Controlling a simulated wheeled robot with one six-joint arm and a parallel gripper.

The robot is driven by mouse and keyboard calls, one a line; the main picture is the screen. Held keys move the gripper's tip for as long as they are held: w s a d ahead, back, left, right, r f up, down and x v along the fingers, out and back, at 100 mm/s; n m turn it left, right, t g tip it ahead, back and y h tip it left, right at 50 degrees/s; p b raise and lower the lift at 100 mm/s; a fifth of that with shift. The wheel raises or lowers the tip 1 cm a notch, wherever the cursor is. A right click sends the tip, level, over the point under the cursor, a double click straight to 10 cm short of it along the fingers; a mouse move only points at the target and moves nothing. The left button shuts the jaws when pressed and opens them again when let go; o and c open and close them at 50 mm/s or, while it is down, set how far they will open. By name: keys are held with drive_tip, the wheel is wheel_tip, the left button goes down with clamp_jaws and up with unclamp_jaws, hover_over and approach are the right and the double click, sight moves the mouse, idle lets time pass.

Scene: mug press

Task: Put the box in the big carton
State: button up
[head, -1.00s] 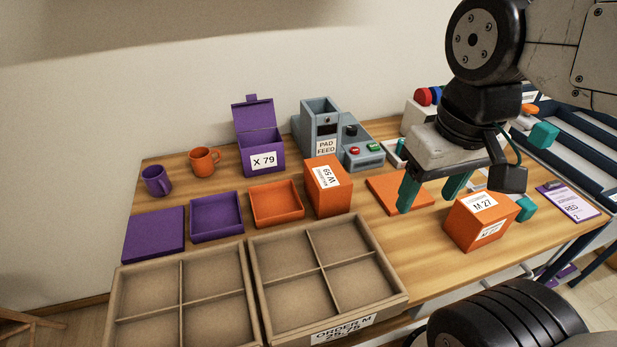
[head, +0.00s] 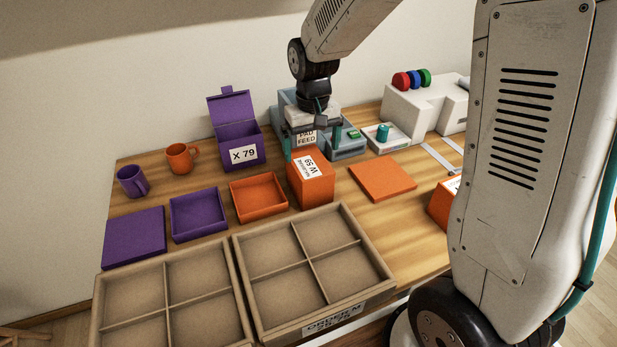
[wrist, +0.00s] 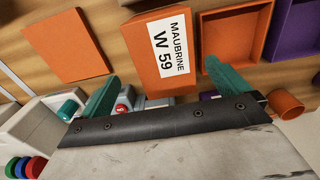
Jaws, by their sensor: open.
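The orange box labelled W 59 (head: 311,186) stands closed on the table behind the right divided carton (head: 373,296). My gripper (head: 313,148) is open and empty, just above and behind that box. In the wrist view the W 59 box (wrist: 150,66) shows between the two teal fingers, with a gap on each side. Both cartons, the right one and the left divided carton (head: 168,290), have four empty compartments. Another orange box (head: 442,203) is mostly hidden behind my arm. A purple box labelled X 79 (head: 238,151) stands with its lid open.
Orange (head: 260,197) and purple (head: 199,213) trays lie left of the W 59 box. A purple lid (head: 135,236) and an orange lid (head: 382,181) lie flat. Two mugs stand at back left. The grey pad feed machine (head: 347,143) is close behind my gripper.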

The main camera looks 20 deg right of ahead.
sight(309, 170)
drive_tip(key=f, duration=0.8)
drive_tip(key=shift+w+a+f, duration=0.15)
drive_tip(key=shift+w+a, duration=0.1)
drive_tip(key=shift+a, duration=0.05)
drive_tip(key=c, duration=1.3)
